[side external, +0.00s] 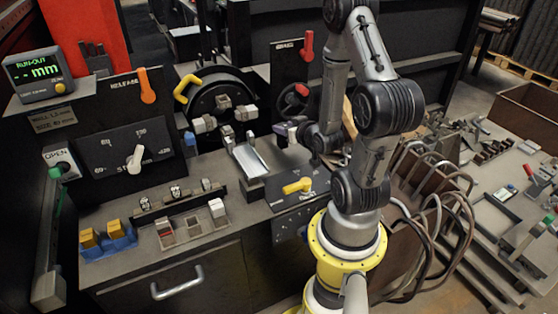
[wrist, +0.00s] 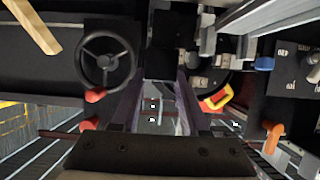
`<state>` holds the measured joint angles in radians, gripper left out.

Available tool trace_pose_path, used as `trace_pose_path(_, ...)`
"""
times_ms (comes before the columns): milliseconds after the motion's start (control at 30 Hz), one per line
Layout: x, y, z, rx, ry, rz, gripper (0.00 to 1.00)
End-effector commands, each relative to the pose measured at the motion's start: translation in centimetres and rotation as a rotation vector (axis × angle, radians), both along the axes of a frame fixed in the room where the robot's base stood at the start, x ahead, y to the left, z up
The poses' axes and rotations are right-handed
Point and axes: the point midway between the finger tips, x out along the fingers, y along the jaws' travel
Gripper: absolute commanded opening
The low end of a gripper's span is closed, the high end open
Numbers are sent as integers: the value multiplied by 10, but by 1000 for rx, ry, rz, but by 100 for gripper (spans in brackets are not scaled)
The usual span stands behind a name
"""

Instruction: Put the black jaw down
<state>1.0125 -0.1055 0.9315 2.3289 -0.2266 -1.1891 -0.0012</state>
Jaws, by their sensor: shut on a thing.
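In the side external view my gripper (side external: 287,131) is at the middle, above the bench, to the right of the round black chuck (side external: 222,98) with its grey jaws.
A yellow lever (side external: 298,186) on a black panel and a pale metal slide (side external: 250,158) lie below my gripper. A blue holder (side external: 108,241) with orange blocks is at the bench's left. A handwheel (wrist: 107,58) and a red-handled lever (side external: 307,46) stand nearby.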

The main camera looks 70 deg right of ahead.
Motion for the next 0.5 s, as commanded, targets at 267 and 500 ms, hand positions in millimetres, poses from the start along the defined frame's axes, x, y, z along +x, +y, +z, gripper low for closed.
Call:
trace_pose_path(267, 8, -10, -24, -5, -3, 2, 0)
trace_pose_path(500, 40, -48, -46, -5, -3, 2, 0)
